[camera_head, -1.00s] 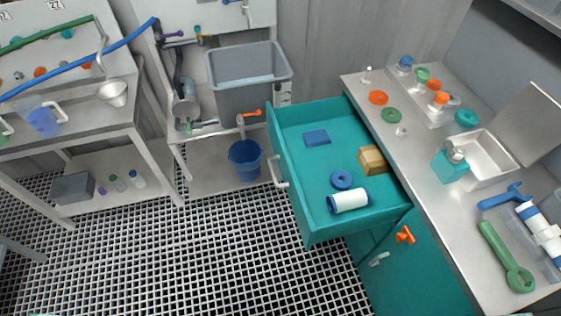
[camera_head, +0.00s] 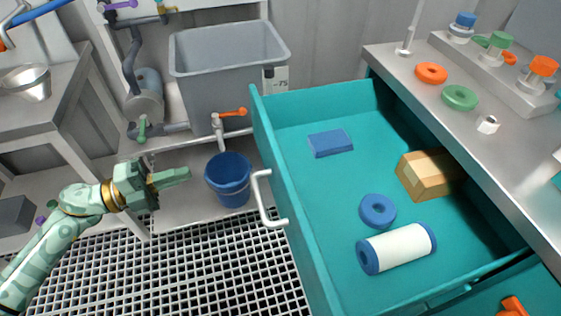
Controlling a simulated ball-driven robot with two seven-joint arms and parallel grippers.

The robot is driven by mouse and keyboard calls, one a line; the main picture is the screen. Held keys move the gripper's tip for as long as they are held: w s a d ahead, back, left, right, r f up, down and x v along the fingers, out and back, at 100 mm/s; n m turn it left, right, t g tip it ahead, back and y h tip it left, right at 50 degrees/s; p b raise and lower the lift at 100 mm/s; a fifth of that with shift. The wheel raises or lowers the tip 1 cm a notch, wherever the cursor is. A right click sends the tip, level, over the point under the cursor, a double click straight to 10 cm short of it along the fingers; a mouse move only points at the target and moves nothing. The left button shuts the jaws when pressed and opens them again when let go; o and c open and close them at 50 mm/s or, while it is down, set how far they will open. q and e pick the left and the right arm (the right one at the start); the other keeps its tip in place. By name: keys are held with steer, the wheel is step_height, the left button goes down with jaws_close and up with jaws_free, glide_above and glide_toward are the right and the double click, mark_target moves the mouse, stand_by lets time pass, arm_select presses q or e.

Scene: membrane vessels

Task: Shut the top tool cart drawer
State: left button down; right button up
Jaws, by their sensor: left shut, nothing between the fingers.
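The top tool cart drawer (camera_head: 318,213) is teal and stands pulled far out from under the steel worktop. Its white bar handle (camera_head: 262,200) is on the front panel, facing left. Inside lie a blue flat block (camera_head: 330,142), a tan block (camera_head: 428,176), a blue ring (camera_head: 377,210) and a white roll with blue ends (camera_head: 398,249). My left gripper (camera_head: 188,175) is shut and empty, to the left of the handle and apart from it, its fingers pointing right. My right gripper is not in view.
A blue bucket (camera_head: 229,181) stands between my left gripper and the drawer, farther back. A grey sink (camera_head: 230,75) with an orange-handled tap (camera_head: 228,115) is behind. The worktop (camera_head: 405,75) carries orange and green rings. Grated floor is open in front.

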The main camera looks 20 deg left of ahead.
mark_target(265, 157)
arm_select(q)
steer(key=w+d, duration=0.2)
steer(key=d, duration=0.2)
steer(key=w+d+m+g, duration=0.1)
steer(key=w+d, duration=0.2)
steer(key=d, duration=0.1)
steer(key=w+d+m+b, duration=0.1)
steer(key=w+d, duration=0.1)
steer(key=d, duration=0.2)
steer(key=shift+w+d+r+g+h, duration=0.2)
steer(key=shift+r+g+h, duration=0.1)
steer(key=shift+r+h, duration=0.1)
steer(key=shift+w+d, duration=0.2)
steer(key=shift+d, duration=0.15)
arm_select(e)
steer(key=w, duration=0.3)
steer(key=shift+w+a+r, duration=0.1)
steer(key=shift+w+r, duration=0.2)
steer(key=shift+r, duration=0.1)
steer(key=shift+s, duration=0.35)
